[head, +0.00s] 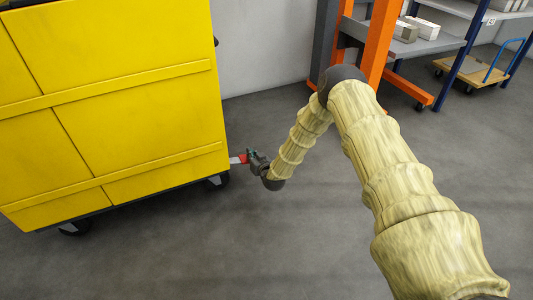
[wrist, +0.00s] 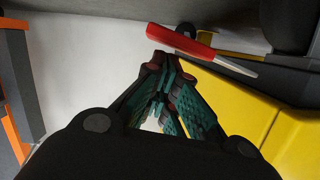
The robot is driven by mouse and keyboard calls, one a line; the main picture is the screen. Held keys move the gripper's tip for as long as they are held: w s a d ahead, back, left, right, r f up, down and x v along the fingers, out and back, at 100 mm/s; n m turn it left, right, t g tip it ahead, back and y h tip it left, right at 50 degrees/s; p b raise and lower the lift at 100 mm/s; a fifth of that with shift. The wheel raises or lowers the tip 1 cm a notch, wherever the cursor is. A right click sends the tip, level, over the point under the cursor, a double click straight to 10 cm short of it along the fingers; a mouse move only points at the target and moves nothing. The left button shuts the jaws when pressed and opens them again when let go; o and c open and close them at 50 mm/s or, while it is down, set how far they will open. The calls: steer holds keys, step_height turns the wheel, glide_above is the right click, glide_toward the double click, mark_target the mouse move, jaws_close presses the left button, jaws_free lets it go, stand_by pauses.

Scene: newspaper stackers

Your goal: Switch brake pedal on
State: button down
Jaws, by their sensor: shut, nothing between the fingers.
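The brake pedal (head: 238,159) is a small red lever that sticks out low beside the caster at the right corner of the yellow cart (head: 120,90). In the wrist view the red pedal (wrist: 181,41) lies across the upper middle, tilted, its far end running to a pale metal strip. My gripper (head: 251,156) is at the pedal's outer end, close to the floor. In the wrist view my gripper (wrist: 163,65) has its fingertips together and empty, right by the pedal's red end. I cannot tell whether they touch it.
Black casters (head: 218,180) carry the cart. An orange rack post (head: 381,42) and grey shelves (head: 425,42) stand at the back right, with a flat trolley (head: 470,72) behind. The grey floor (head: 200,255) in front of the cart is clear.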

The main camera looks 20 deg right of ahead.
steer(key=shift+d+f, duration=0.1)
steer(key=shift+f, duration=0.25)
stand_by(0.4)
steer(key=r+p, duration=0.2)
steer(key=d+r+p, duration=0.1)
steer(key=r, duration=0.1)
steer(key=shift+r+p, duration=0.35)
steer(key=f+p+v, duration=0.1)
steer(key=p+v, duration=0.2)
steer(key=v, duration=0.6)
steer(key=shift+s+d+p, duration=0.2)
steer(key=shift+s+p, duration=0.2)
steer(key=shift+s, duration=0.05)
steer(key=shift+r, duration=0.15)
